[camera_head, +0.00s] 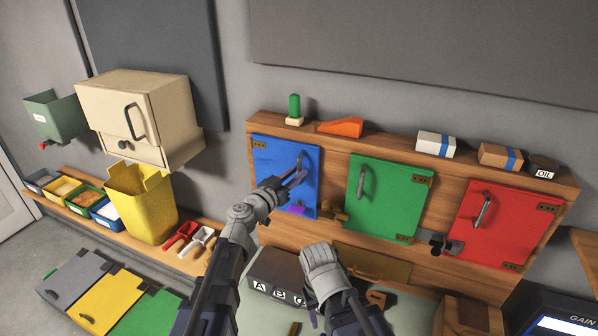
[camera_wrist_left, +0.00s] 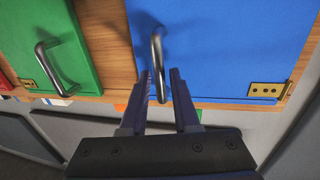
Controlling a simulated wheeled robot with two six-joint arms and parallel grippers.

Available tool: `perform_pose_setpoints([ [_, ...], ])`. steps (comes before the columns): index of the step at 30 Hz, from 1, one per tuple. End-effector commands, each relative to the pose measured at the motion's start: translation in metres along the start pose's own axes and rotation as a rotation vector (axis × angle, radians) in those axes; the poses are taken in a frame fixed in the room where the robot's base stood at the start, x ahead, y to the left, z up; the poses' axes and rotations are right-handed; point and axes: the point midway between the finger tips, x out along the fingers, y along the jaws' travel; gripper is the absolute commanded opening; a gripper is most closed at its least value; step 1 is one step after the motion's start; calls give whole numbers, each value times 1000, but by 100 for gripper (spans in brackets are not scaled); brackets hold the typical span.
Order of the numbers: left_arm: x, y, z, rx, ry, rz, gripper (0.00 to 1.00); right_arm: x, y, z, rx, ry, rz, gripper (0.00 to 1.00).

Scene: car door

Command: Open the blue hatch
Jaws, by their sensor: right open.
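The blue hatch (camera_head: 275,160) is at the left end of the wooden panel and looks closed. Its brass hinge (camera_head: 259,144) is at its upper left, and its grey handle (camera_head: 301,160) is near its right edge. A purple piece (camera_head: 296,209) shows at its lower edge. My left gripper (camera_head: 297,180) is at the handle. In the left wrist view, the fingers of my left gripper (camera_wrist_left: 162,88) are apart, with the handle (camera_wrist_left: 158,60) between them; contact is unclear. My right gripper (camera_head: 318,255) is low, in front of the panel, away from the hatch.
A green hatch (camera_head: 385,200) and a red hatch (camera_head: 500,225) are to the right on the same panel (camera_head: 335,165). Several small items stand on its top. A dark box marked with letters (camera_head: 270,268) is beside my right gripper. A yellow bin (camera_head: 140,205) stands left.

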Motion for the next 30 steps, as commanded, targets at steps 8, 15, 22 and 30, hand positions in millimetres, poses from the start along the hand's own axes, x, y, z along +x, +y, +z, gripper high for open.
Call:
perform_pose_setpoints([
  [8, 21, 0, 0, 0, 0, 0, 30, 0, 0, 0, 0, 0, 0, 50],
  [15, 20, 0, 0, 0, 0, 0, 20, 0, 0, 0, 0, 0, 0, 50],
  [22, 20, 0, 0, 0, 0, 0, 0, 0, 0, 0, 0, 0, 0, 50],
  [30, 20, 0, 0, 0, 0, 0, 0, 0, 0, 0, 0, 0, 0, 50],
])
